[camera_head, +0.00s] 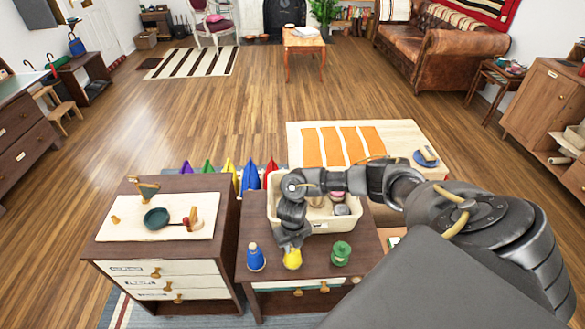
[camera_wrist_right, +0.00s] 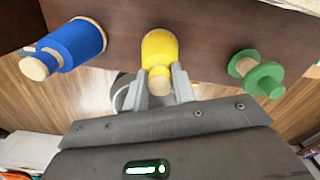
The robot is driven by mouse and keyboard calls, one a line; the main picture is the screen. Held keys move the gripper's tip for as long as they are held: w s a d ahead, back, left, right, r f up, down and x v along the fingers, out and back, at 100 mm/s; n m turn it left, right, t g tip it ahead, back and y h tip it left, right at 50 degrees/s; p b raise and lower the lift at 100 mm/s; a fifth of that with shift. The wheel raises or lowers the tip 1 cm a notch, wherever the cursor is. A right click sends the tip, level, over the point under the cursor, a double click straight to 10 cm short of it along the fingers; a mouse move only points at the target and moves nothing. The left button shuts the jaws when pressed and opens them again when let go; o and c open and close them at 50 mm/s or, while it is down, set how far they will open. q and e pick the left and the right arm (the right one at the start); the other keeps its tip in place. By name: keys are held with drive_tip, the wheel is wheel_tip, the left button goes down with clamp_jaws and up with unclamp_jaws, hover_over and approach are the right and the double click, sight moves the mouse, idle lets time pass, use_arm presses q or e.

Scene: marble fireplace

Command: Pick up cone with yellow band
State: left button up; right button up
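A yellow, roughly cone-shaped piece with a pale wooden knob stands on the small dark wooden cabinet (camera_head: 322,262). It is the yellow piece (camera_head: 292,259) in the head view and also shows in the wrist view (camera_wrist_right: 160,47). A separate band on it cannot be made out. My right gripper (camera_head: 292,243) reaches down over it. In the wrist view the two grey fingers (camera_wrist_right: 161,82) stand on either side of the knob. Whether they press on it cannot be told. My left gripper is not in view.
A blue piece (camera_head: 255,257) stands left of the yellow one, and a green piece (camera_head: 340,253) right of it. A cream bin (camera_head: 316,226) with items is behind. A second cabinet at left holds a board (camera_head: 120,232) with a dark green bowl (camera_head: 156,218).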

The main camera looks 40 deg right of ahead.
clamp_jaws()
drive_tip(key=shift+r, duration=0.1)
